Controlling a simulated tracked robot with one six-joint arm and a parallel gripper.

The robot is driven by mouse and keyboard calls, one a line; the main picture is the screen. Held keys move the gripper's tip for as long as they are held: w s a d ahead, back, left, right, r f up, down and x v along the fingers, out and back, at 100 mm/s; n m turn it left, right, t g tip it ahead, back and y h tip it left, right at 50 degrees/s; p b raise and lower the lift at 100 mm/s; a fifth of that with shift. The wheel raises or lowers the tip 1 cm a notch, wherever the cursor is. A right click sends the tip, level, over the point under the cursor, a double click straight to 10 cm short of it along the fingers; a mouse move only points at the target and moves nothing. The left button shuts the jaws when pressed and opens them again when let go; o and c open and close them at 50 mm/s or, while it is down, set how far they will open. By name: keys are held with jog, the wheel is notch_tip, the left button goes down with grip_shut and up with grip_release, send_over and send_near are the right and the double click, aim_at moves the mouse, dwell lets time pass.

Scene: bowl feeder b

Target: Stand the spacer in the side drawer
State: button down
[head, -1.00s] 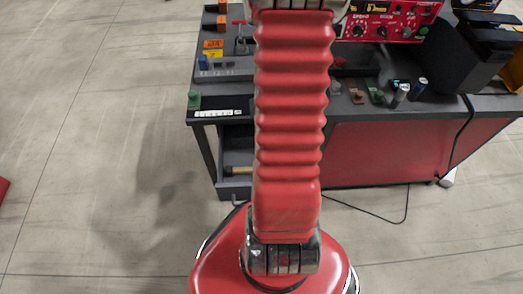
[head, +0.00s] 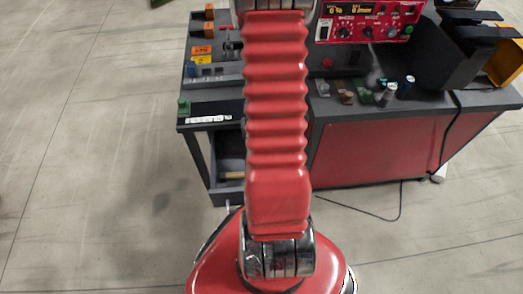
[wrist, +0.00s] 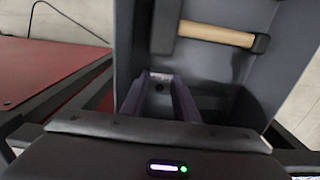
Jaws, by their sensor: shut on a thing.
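The side drawer is a dark grey open box under the left end of the bench in the head view (head: 226,197). It fills the upper middle of the wrist view (wrist: 205,80). In the wrist view my gripper (wrist: 160,88) points into the drawer. Its two purplish fingers are shut on a small grey piece with a dark hole, which I take to be the spacer (wrist: 161,77). Much of the spacer is hidden between the fingers. I cannot tell whether it touches the drawer floor. My gripper does not show in the head view.
A hammer with a wooden handle (wrist: 215,34) lies across the drawer beyond the fingers. The drawer walls rise close on both sides. The red-fronted bench (head: 400,140) carries several small parts and a red control unit (head: 365,30).

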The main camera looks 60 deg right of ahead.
jog(key=shift+f, duration=1.25)
jog(key=c, duration=1.4)
grip_release()
jog(key=shift+f, duration=0.1)
jog(key=shift+r, duration=6.15)
